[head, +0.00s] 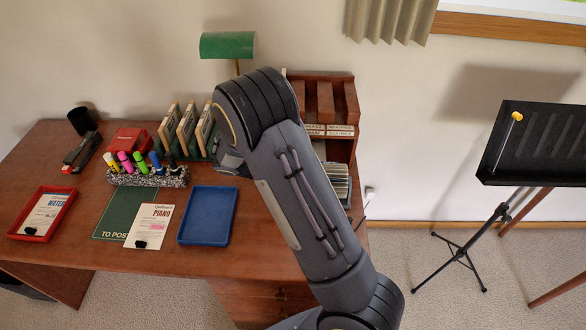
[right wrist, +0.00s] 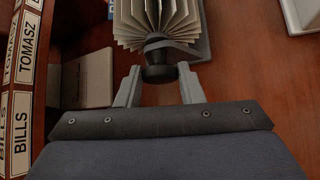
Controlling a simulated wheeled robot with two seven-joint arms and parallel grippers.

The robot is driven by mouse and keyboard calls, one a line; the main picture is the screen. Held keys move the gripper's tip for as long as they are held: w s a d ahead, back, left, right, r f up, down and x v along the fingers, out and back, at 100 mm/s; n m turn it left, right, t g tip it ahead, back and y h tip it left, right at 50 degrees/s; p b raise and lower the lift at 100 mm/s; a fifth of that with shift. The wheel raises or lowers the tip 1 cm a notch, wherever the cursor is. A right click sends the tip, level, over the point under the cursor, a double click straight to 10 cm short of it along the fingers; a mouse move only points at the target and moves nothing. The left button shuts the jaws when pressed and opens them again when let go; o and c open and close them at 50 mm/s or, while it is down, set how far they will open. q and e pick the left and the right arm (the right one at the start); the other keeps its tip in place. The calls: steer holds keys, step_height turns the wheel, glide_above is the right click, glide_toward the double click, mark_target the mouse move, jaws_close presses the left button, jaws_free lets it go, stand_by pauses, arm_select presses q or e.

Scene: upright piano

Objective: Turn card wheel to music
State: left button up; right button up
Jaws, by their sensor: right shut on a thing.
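The card wheel (right wrist: 158,18), a fan of cream cards on a dark frame, is at the top of the right wrist view. Its dark round knob (right wrist: 160,66) points towards my right gripper (right wrist: 160,72), whose two grey fingers are shut on the knob from both sides. In the head view, what appears to be the same wheel (head: 340,184) shows partly beside my arm, in front of the wooden organizer. My arm hides the right gripper and the knob there. The writing on the cards cannot be read. My left gripper is in neither view.
The labelled wooden organizer (head: 350,103) stands behind the wheel; its labels edge the wrist view. A green lamp (head: 228,45), pen holder (head: 150,178), blue tray (head: 232,232), red tray (head: 70,212) and papers occupy the desk (head: 270,252). A music stand (head: 535,145) is at right.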

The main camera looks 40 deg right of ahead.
steer(key=shift+w+d+r+n+g+y+p, duration=0.15)
steer(key=shift+n+g+y+p, duration=0.25)
steer(key=shift+g+y+p, duration=0.45)
steer(key=shift+n+g+y+p, duration=0.3)
steer(key=shift+n+p, duration=0.2)
steer(key=shift+p, duration=0.3)
steer(key=o, duration=0.9)
steer(key=shift+o, duration=0.2)
steer(key=v, duration=0.7)
steer(key=shift+w+a+b, duration=0.25)
steer(key=shift+w+b, duration=0.1)
steer(key=shift+b, duration=0.05)
steer(key=shift+r, duration=0.15)
